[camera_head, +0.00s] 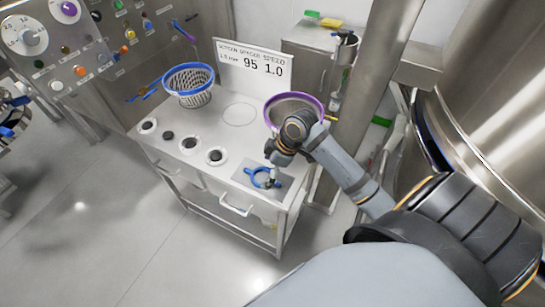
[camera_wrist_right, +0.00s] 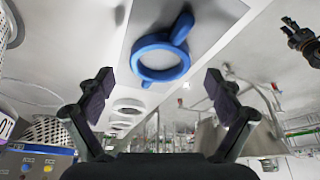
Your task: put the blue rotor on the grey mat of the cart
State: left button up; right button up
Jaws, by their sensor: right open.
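The blue rotor (camera_head: 258,177), a ring with a short arm, lies on the grey mat (camera_head: 242,175) at the cart's front right corner. My right gripper (camera_head: 272,181) is just above the rotor and partly covers it. In the right wrist view the rotor (camera_wrist_right: 160,62) shows beyond and between the spread fingers of the right gripper (camera_wrist_right: 159,82), on the mat (camera_wrist_right: 207,25). The fingers are apart and nothing is held between them. The cart (camera_head: 232,132) has a white top.
A blue-rimmed white basket (camera_head: 190,87) stands at the cart's back left and a purple-rimmed bowl (camera_head: 291,103) at its back right. A sign (camera_head: 254,66) stands along the back edge. A steel post (camera_head: 358,85) rises beyond the bowl.

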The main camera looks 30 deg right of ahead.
jog(key=v, duration=1)
jog(key=shift+r, duration=0.3)
dwell(0.4)
